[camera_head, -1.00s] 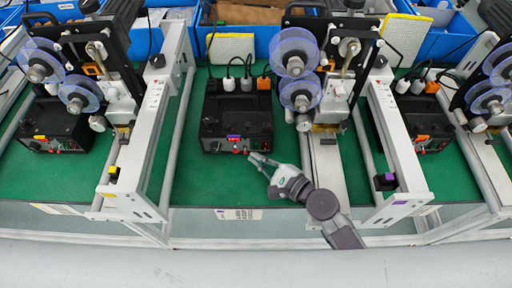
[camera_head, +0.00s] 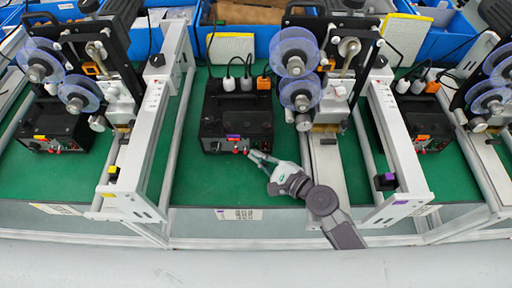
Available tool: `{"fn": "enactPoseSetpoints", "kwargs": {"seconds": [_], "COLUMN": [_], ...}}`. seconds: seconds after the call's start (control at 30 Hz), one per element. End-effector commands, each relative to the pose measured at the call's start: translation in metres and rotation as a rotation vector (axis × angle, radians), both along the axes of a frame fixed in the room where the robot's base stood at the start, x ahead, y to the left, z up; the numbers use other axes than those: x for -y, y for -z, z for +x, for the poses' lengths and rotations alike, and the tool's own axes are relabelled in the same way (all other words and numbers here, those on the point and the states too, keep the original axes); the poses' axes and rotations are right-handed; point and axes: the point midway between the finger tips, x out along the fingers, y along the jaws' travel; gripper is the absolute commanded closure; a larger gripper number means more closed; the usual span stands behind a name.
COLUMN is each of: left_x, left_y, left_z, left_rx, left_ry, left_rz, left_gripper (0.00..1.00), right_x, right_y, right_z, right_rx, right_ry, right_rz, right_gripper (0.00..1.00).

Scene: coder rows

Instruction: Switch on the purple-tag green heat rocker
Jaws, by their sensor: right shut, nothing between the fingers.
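The black control box (camera_head: 236,112) in the middle stands on the green mat. A small purple tag (camera_head: 233,137) is on its front face, above a row of small controls with red spots (camera_head: 236,151). The green heat rocker is too small to tell apart here. My right gripper (camera_head: 250,154) comes in from the lower right, shut and empty, with its tips at the lower right of the box's front face. I cannot tell whether the tips touch a control, and they hide part of that row. My left gripper is not in view.
Similar black boxes stand at the left with a yellow tag (camera_head: 40,137) and at the right with an orange tag (camera_head: 422,138). Machines with clear purple-blue reels (camera_head: 294,50) and grey frame rails flank the middle box. The green mat (camera_head: 205,180) before it is clear.

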Motion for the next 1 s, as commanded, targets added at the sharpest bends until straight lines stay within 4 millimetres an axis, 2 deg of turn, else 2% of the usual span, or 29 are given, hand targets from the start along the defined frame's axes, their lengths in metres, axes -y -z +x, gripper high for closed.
{"fn": "enactPoseSetpoints", "kwargs": {"seconds": [1.0], "left_x": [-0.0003], "left_y": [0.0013], "left_z": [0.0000], "left_rx": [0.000], "left_ry": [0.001], "left_rz": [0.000], "left_gripper": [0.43], "right_x": [0.0000], "right_y": [0.0012], "right_z": [0.0068], "right_rx": [-0.001], "right_ry": [0.000], "right_rz": [0.001], "right_gripper": [1.00]}}
